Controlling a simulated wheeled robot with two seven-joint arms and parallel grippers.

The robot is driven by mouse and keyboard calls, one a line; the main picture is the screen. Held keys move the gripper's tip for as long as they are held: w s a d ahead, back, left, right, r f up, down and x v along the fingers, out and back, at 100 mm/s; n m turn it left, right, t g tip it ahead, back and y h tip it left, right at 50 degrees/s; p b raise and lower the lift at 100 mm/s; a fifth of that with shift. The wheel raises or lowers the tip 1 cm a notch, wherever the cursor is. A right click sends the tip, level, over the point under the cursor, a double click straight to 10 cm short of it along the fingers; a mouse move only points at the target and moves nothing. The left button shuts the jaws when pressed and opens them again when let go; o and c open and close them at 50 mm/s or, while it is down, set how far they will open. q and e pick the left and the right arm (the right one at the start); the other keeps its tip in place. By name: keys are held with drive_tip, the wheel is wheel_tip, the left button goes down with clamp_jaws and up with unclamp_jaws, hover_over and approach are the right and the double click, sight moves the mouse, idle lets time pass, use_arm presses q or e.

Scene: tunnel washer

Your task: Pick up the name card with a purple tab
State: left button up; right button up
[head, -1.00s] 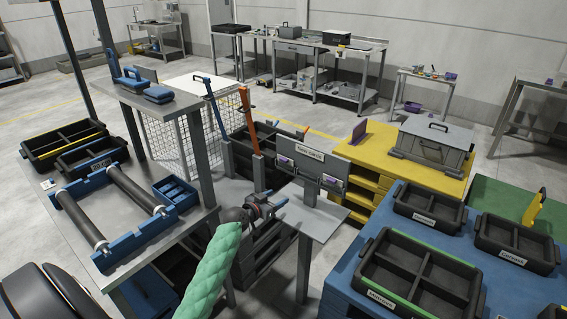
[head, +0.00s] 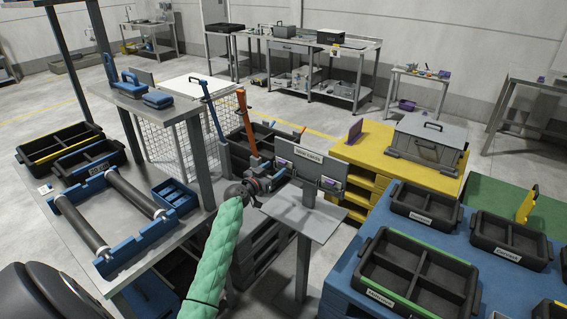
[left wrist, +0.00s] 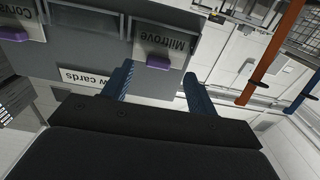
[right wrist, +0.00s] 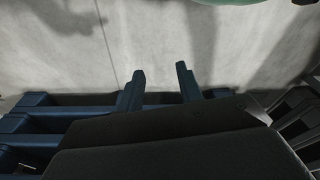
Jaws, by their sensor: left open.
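A grey card board (head: 303,160) labelled for name cards stands on a post over a small grey shelf. Two white name cards with purple tabs sit in its holders: the left card's tab (head: 281,162) and the right card's tab (head: 328,183). In the left wrist view the cards appear upside down: Miltrove (left wrist: 165,42) with its purple tab (left wrist: 158,62), and one partly cut off (left wrist: 20,28). My left gripper (left wrist: 159,74) is open and empty, its fingers either side of the Miltrove tab in that view. My right gripper (right wrist: 160,72) is open and empty, away from the cards.
Orange- and blue-handled tools (head: 248,125) stand upright just behind my left gripper. A blue table (head: 350,262) with labelled black trays is at right. A grey bench (head: 125,262) with a roller frame is at left. Blue slats (right wrist: 60,112) lie near my right gripper.

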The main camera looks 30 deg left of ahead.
sight(281, 162)
use_arm(q)
drive_tip(key=shift+w+d+r+p, duration=0.15)
drive_tip(key=shift+w+p, duration=0.45)
drive_tip(key=shift+w, duration=1.15)
drive_tip(key=c, duration=1.1)
drive_tip(key=shift+o, duration=0.2)
use_arm(e)
drive_tip(key=f, duration=0.1)
drive_tip(key=d+f, duration=0.1)
drive_tip(key=f, duration=0.1)
drive_tip(key=s+f, duration=0.1)
drive_tip(key=shift+d+f, duration=0.2)
drive_tip(key=shift+f, duration=0.05)
